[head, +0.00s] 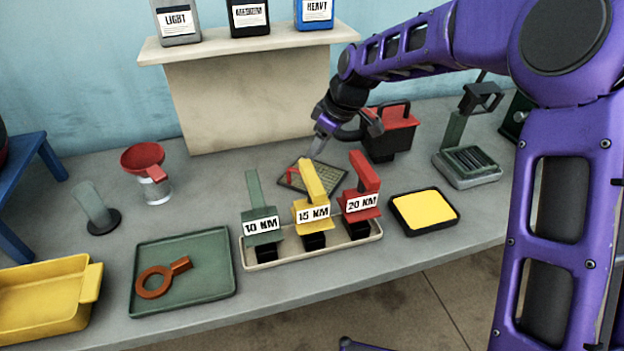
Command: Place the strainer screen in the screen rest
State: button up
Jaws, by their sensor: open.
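A flat dark-framed mesh panel (327,180) lies on the bench behind the row of labelled tools; it looks like the strainer screen. A small red handle-like piece (291,174) shows at its left side, and the yellow tool hides part of its front. My gripper (340,143) is open and empty, pointing down just above and behind the panel's far edge; I cannot tell if it touches. I cannot tell for certain which item is the screen rest. A grey slotted base with an upright post (468,166) stands at the right, and a black-framed yellow pad (424,210) lies nearer.
A red-lidded black box (391,134) is close right of my gripper. A red funnel on a jar (145,165), a green tray (215,256) with an orange ring tool, and a yellow bin (45,298) stand left.

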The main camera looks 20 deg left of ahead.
jog(key=b+x, duration=0.1)
jog(key=x, duration=0.7)
jog(key=shift+s+a+f, duration=0.1)
jog(key=shift+a+f, duration=0.05)
jog(key=shift+a, duration=0.05)
grip_shut()
dwell(1.2)
